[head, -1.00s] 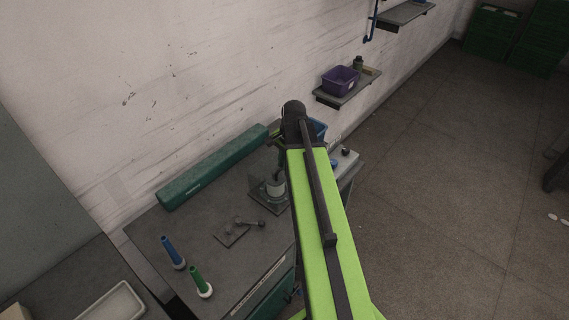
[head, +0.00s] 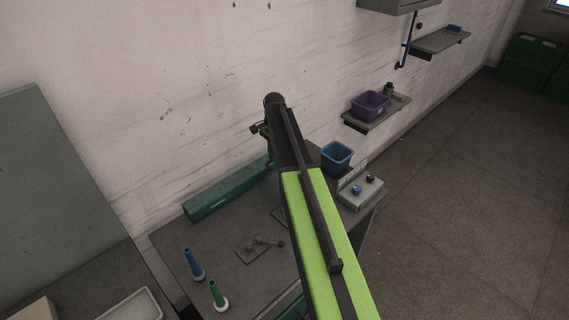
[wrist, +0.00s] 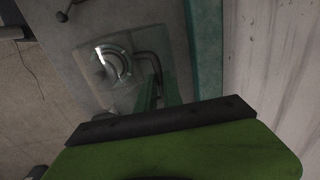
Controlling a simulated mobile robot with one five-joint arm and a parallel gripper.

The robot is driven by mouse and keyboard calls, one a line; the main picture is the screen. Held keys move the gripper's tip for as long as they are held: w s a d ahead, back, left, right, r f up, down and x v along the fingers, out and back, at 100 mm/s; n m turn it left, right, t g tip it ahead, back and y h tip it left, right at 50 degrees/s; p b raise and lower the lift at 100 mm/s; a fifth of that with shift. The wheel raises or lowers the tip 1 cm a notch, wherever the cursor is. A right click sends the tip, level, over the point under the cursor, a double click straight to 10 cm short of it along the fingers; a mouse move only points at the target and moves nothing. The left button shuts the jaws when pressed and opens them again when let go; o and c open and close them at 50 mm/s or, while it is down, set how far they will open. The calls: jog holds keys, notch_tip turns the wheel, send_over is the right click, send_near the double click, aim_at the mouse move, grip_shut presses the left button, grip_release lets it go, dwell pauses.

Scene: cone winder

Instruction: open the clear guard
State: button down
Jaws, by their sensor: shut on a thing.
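The clear guard (wrist: 112,72) shows in the wrist view as a see-through panel, with a pale ring-shaped part visible through it. A dark bent handle (wrist: 151,62) runs from the guard's side toward my gripper. My gripper (wrist: 158,92) has its green fingers closed around the end of this handle. In the head view my arm covers most of the guard, and the fingertips are hard to make out. How far the guard is tilted I cannot tell.
A long green housing (head: 225,191) lies along the wall. A blue bin (head: 336,156) and a knobbed control box (head: 359,191) are at right.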

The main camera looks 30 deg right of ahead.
jog(key=w+a+f+b, duration=0.2)
jog(key=w+f+b, duration=0.1)
jog(key=w, duration=0.4)
jog(key=shift+w+f, duration=0.25)
jog(key=shift+f, duration=0.25)
jog(key=c, duration=2.1)
grip_release()
jog(key=shift+r, duration=0.15)
jog(key=shift+c, duration=0.2)
jog(key=o, duration=0.7)
jog(key=shift+s+r, duration=0.1)
jog(key=shift+s, duration=0.1)
jog(key=shift+c, duration=0.2)
